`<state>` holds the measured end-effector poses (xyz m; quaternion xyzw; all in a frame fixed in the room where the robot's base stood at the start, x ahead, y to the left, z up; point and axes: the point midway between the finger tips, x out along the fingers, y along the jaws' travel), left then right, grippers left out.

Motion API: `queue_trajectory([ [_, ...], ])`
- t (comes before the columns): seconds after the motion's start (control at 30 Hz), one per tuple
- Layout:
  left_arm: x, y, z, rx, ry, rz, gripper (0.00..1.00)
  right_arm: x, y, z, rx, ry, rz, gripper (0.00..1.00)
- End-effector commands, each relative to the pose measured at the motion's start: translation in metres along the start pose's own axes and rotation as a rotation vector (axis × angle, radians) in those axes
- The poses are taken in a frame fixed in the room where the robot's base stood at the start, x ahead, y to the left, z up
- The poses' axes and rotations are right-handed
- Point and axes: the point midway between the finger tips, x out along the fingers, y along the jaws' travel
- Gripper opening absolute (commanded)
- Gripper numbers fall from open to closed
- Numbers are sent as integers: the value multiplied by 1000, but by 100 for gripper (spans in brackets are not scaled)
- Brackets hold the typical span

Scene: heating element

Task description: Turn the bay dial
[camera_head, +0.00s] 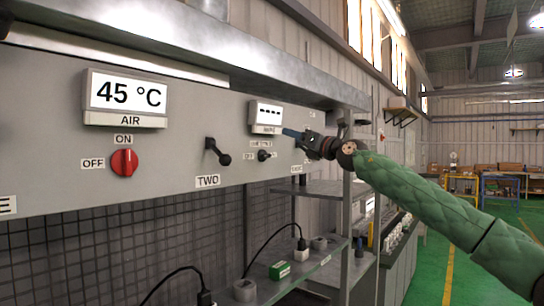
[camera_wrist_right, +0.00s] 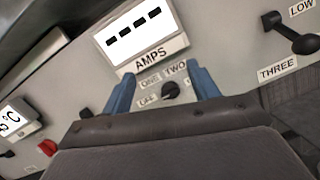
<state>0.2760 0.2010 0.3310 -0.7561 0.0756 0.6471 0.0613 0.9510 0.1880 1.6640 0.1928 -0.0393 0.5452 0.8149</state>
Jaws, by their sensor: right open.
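The bay dial (camera_head: 264,155) is a small black knob on the grey panel, below the AMPS display (camera_head: 266,115). In the right wrist view the dial (camera_wrist_right: 170,90) has labels OFF, ONE and TWO around it; I cannot tell which one it points to. My right gripper (camera_head: 290,134) is in front of the panel, to the right of and above the dial in the head view. In the right wrist view its blue fingers (camera_wrist_right: 164,88) are spread, with the dial showing between them. They appear clear of the dial. My left gripper is out of view.
The panel carries a red OFF/ON knob (camera_head: 125,162), a 45 °C AIR display (camera_head: 126,97) and a lever marked TWO (camera_head: 217,152). Another lever stands above label THREE (camera_wrist_right: 292,36). A metal ledge overhangs above; a shelf (camera_head: 272,290) with small items lies below.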

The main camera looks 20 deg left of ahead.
Motion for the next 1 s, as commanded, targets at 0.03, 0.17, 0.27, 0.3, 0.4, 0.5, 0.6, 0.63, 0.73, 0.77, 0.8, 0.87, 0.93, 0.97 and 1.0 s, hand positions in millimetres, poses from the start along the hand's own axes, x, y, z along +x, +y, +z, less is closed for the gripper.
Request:
queue_trajectory([
  [0.03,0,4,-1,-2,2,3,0,0,-2,-13,-58,60,3,60],
  [0.17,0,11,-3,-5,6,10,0,-4,-4,-40,-187,199,17,60],
  [0.27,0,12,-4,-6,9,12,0,-6,-4,-52,-240,262,30,60],
  [0.3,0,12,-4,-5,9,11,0,-7,-3,-54,-254,277,35,60],
  [0.4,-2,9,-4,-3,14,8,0,-6,-2,-57,-273,292,43,60],
  [0.5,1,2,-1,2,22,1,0,0,-2,-58,-275,291,43,60],
  [0.6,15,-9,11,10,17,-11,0,9,-2,-60,-272,290,43,60],
  [0.63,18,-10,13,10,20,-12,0,13,-2,-61,-272,290,43,60],
  [0.73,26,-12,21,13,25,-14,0,23,-1,-64,-272,289,43,60],
  [0.77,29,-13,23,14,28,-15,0,26,-2,-64,-272,289,43,60],
  [0.8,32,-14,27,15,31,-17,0,30,-2,-66,-271,289,43,60],
  [0.87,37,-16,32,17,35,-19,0,36,-1,-67,-270,289,43,60],
  [0.93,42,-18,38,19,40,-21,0,42,-2,-69,-271,289,43,60],
  [0.97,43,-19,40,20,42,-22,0,45,-1,-70,-271,289,43,60],
  [1.0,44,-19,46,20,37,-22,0,50,-1,-71,-271,289,44,60],
])
